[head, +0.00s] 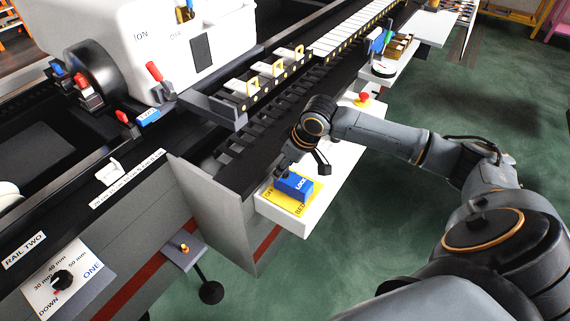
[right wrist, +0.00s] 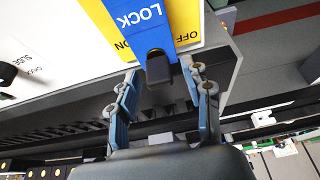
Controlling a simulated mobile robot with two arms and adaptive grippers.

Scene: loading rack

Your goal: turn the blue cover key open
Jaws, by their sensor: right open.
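The blue cover key, marked LOCK (head: 296,186), sits on a yellow plate (head: 302,206) on a white box beside the rail. In the right wrist view the blue cover (right wrist: 143,18) fills the top middle, with OFF and ON printed on the yellow plate around it. A dark knob (right wrist: 158,67) stands at its near end. My right gripper (right wrist: 160,78) is open, its two fingers on either side of this knob, apparently apart from it. In the head view my right gripper (head: 289,164) is over the blue cover's far edge, its fingers partly hidden. My left gripper is not in view.
A red button (head: 363,100) is on the white box farther along. The black rail (head: 245,160) with a grey end plate (head: 215,215) runs close beside the box. A small pedestal (head: 184,251) stands nearer; green floor lies open to the right.

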